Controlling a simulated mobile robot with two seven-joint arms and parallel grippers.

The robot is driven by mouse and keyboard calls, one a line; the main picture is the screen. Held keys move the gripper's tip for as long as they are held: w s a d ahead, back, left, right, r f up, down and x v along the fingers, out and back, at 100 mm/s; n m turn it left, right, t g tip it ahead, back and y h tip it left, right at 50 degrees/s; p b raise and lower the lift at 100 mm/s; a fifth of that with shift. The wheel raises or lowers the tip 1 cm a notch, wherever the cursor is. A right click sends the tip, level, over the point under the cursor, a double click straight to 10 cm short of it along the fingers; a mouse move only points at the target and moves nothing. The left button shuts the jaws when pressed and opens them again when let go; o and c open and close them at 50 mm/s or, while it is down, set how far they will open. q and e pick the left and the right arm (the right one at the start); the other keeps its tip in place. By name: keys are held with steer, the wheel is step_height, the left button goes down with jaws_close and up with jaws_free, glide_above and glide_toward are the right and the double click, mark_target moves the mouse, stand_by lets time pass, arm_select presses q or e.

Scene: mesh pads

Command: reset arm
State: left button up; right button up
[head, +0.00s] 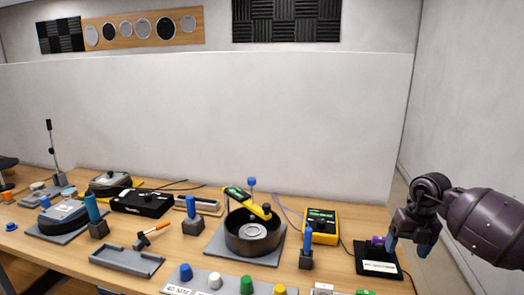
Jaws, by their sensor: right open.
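My right gripper (408,246) hangs at the right side of the head view, with its dark arm coming in from the right edge. Its bluish fingertips point down, open, and I see nothing between them. It is near a black box with a white label (379,266) at the bench's right end; I cannot tell whether they touch. My left gripper is not in the head view.
A wooden bench (190,250) runs across the view. On it stand a black round pot (253,240), a yellow meter (320,227), a grey tray (127,260), a black case (141,202) and a rack with coloured caps (215,284). A pale partition (220,130) rises behind.

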steer(key=a+f+n+y, duration=0.1)
steer(key=a+f+y, duration=0.3)
steer(key=a, duration=0.5)
steer(key=s+a+r+m+t+y, duration=0.3)
steer(key=a+t+y, duration=0.2)
steer(key=a, duration=0.1)
steer(key=s+a+r+m+t+y, duration=0.3)
steer(key=a+m+t+y, duration=0.15)
steer(key=a+y, duration=0.2)
steer(key=s+d+f+m+t+h, duration=0.35)
steer(key=d+m+h, duration=0.35)
steer(key=m+h, duration=0.3)
steer(key=s+d+f+m+t+h, duration=0.2)
steer(key=s+d+f+m+h, duration=0.3)
steer(key=m+h, duration=0.55)
steer(key=s+d+f+m+g+y, duration=0.1)
steer(key=s+f+m+g, duration=0.2)
steer(key=s, duration=0.4)
steer(key=s+f+m+g+y, duration=0.1)
steer(key=s+f+g, duration=0.1)
steer(key=s+g, duration=0.4)
steer(key=s+d+f+m+g+y, duration=0.1)
steer(key=s+f+m+g, duration=0.2)
steer(key=s, duration=0.5)
steer(key=w+f+n+t, duration=0.1)
steer(key=w+f+t, duration=0.5)
steer(key=f+t, duration=0.2)
steer(key=shift+w+a+f+y, duration=0.3)
steer(key=shift+w+a+f, duration=0.05)
steer(key=shift+f, duration=0.95)
